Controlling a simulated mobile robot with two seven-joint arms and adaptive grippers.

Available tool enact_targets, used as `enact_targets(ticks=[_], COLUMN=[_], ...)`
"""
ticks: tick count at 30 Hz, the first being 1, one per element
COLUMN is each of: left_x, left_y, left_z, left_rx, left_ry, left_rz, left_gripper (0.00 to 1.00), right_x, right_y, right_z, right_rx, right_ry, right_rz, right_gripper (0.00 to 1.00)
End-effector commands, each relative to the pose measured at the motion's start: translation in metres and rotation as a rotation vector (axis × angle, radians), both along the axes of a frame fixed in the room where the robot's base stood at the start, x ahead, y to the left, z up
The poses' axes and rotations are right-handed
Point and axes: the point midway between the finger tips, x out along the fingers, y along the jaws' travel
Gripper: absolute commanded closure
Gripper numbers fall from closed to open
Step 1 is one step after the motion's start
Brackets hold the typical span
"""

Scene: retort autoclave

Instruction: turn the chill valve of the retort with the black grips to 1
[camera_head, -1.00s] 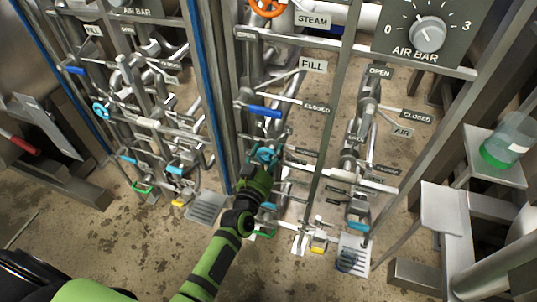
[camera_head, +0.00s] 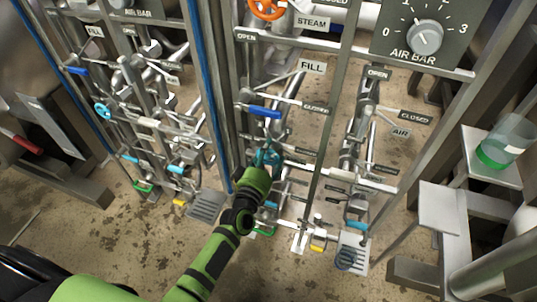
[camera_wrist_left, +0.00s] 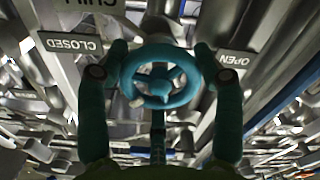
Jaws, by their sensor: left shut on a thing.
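The chill valve shows in the left wrist view as a teal handwheel (camera_wrist_left: 160,72) with spokes and a small light peg on its lower left rim. A cut-off CHILL sign (camera_wrist_left: 92,3) appears upside down above it, with a CLOSED plate (camera_wrist_left: 70,43) on the left and an OPEN plate (camera_wrist_left: 235,60) on the right. My left gripper (camera_head: 268,157) is shut on the wheel, its two teal fingers on either side of the rim. In the head view the gripper mostly hides the wheel. Any number scale on this valve cannot be read. My right gripper is out of view.
A blue lever (camera_head: 264,112) by the FILL plate (camera_head: 312,67) lies just above my gripper. Pipes and a steel post (camera_head: 326,150) stand close on the right. A similar valve rack (camera_head: 150,120) is on the left. An AIR BAR dial (camera_head: 425,38) is at upper right.

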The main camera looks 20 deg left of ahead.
Motion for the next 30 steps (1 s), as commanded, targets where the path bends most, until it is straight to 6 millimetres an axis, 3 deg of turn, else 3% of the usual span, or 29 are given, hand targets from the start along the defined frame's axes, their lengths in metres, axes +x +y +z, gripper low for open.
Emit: enact_targets(ticks=[1,12,28,29,30], left_x=[0.0044,0.0044,0.0045,0.0045,0.0045], left_y=[0.0058,0.0079,0.0083,0.0083,0.0084], left_z=[0.011,0.0103,0.0102,0.0103,0.0102], left_rx=[-0.03,-0.173,-0.191,-0.19,-0.19], left_ry=[-0.026,-0.022,-0.021,-0.021,-0.021], left_rz=[0.013,0.015,0.015,0.015,0.015], left_gripper=[0.66,0.66,0.66,0.21,0.1], right_x=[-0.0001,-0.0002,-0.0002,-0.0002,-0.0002], right_y=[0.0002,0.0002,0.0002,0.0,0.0], right_z=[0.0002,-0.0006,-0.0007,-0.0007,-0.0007], right_rx=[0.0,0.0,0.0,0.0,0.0], right_ry=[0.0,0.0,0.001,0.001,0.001], right_rz=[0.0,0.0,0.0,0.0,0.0], right_gripper=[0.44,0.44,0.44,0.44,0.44])
